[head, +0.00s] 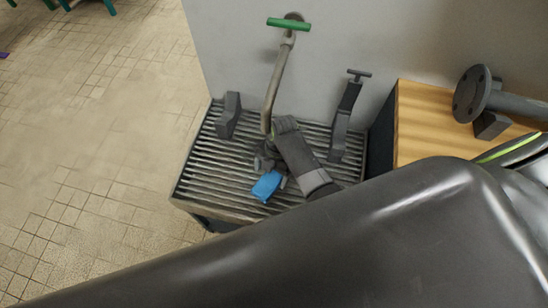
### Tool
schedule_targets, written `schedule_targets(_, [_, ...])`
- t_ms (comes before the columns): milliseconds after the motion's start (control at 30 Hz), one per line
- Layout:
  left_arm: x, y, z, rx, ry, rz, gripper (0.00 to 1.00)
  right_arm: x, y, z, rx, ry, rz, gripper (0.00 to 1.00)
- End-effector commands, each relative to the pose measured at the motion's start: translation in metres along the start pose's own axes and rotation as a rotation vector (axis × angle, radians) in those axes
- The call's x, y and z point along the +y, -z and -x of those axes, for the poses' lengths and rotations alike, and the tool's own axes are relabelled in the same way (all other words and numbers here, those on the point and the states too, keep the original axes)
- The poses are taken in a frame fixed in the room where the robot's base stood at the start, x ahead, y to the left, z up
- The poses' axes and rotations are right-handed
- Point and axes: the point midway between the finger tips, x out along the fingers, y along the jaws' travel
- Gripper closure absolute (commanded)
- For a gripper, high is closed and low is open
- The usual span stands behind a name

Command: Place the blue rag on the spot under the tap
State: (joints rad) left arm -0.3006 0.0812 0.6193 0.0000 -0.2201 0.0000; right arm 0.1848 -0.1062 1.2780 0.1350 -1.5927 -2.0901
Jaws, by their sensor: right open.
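The blue rag (266,187) lies on the slatted grate (198,180), just in front of the tap's lower end. The tap (279,75) has a green handle and a grey pipe that runs down from the wall. My right gripper (270,170) is open, low over the grate, with its fingers right at the rag's upper edge. I cannot tell whether they touch the rag. The spot under the tap is partly hidden by my gripper. My left gripper is not in view.
A dark grey block (229,115) stands on the grate at left, and a dark clamp (346,115) at right. A wooden surface (430,125) to the right holds a flanged pipe (473,92). The tiled floor (95,130) at left is clear.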

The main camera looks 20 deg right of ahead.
Motion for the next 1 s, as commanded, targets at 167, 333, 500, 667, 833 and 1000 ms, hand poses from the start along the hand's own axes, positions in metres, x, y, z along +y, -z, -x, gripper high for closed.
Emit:
schedule_targets(167, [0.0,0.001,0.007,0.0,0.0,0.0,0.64,0.001,-0.001,0.042,-0.004,-0.004,0.0,0.19])
schedule_targets(333, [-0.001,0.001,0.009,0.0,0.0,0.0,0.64,0.001,-0.001,0.07,-0.003,-0.003,0.0,0.19])
schedule_targets(500, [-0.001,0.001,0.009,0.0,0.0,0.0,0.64,0.0,-0.001,0.085,-0.001,-0.001,0.0,0.19])
schedule_targets(667, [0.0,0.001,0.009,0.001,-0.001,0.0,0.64,0.0,0.0,0.088,0.0,0.001,0.0,0.19])
schedule_targets(833, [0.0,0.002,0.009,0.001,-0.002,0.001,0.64,0.0,0.0,0.087,0.0,0.0,0.0,0.19])
schedule_targets(1000, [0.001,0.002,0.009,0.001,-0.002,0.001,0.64,0.0,0.0,0.087,0.0,0.0,0.0,0.19])
